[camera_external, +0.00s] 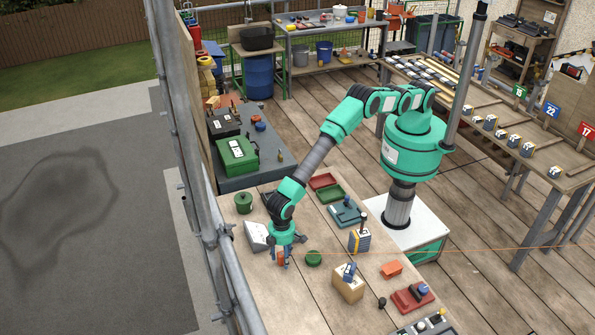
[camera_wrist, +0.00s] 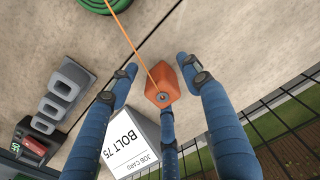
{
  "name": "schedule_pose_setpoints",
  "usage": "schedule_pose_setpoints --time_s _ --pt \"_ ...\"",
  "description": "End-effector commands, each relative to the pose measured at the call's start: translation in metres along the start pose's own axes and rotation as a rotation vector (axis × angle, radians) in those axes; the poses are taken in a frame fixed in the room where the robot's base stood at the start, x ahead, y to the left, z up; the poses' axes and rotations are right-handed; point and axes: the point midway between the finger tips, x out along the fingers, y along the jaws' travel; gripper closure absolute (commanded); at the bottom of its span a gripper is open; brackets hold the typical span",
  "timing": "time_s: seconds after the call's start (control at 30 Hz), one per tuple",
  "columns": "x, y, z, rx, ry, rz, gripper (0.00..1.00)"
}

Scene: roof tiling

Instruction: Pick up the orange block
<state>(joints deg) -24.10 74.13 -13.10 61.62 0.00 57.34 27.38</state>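An orange block (camera_wrist: 165,78) sits between the three blue fingers of my gripper (camera_wrist: 160,80) in the wrist view. The left finger is clearly apart from the block, and the right finger is close beside it with a small gap. The lower finger's tip overlaps the block's near edge, and I cannot tell if it touches. In the external view my gripper (camera_external: 282,257) points down at the left part of the workbench, with the orange block (camera_external: 281,259) partly hidden among its fingers. A thin orange line runs from the block.
A white job card holder (camera_wrist: 130,147) stands close to the fingers. Another orange brick-like piece (camera_external: 391,270) and a cardboard box (camera_external: 348,284) lie farther right. The bench's left edge has a railing beyond.

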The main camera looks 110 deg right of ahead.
Motion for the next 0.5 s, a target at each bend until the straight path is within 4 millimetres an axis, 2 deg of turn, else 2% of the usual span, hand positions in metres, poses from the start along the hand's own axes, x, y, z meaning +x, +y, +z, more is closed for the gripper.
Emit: schedule_pose_setpoints --time_s 0.03,0.2,0.5 --pt "0.0 0.0 0.0 0.0 0.0 0.0 0.61" --pt "0.0 0.0 0.0001 0.0 0.0 0.0 0.95" --pt "-0.0004 0.0 0.0 0.0 0.0 0.0 0.95"
